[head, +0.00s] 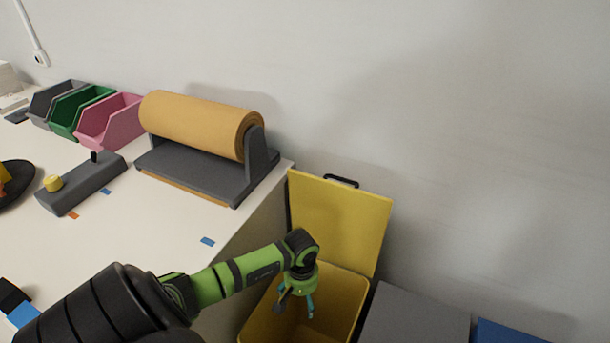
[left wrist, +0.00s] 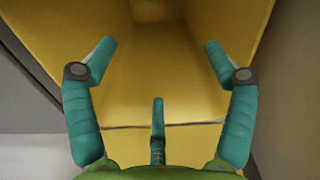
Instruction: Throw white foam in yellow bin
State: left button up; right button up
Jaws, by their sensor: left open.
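The yellow bin (head: 346,298) stands on the floor beside the table, with its lid (head: 340,215) raised against the wall. My left gripper (head: 297,303) points down over the bin's opening. In the left wrist view, its teal fingers (left wrist: 160,46) are spread apart with nothing between them. The yellow bin walls (left wrist: 150,85) fill most of that view. I see no piece that I can clearly make out as white foam. The bin's floor is hidden in the head view and too dim to read in the wrist view. My right gripper is not in view.
A grey box (head: 415,318) and a blue one (head: 500,332) stand right of the bin.

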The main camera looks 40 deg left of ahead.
pick_arm(q)
notch_tip(320, 180, up, 12)
jog(key=shift+f, duration=0.2)
dwell(0.5)
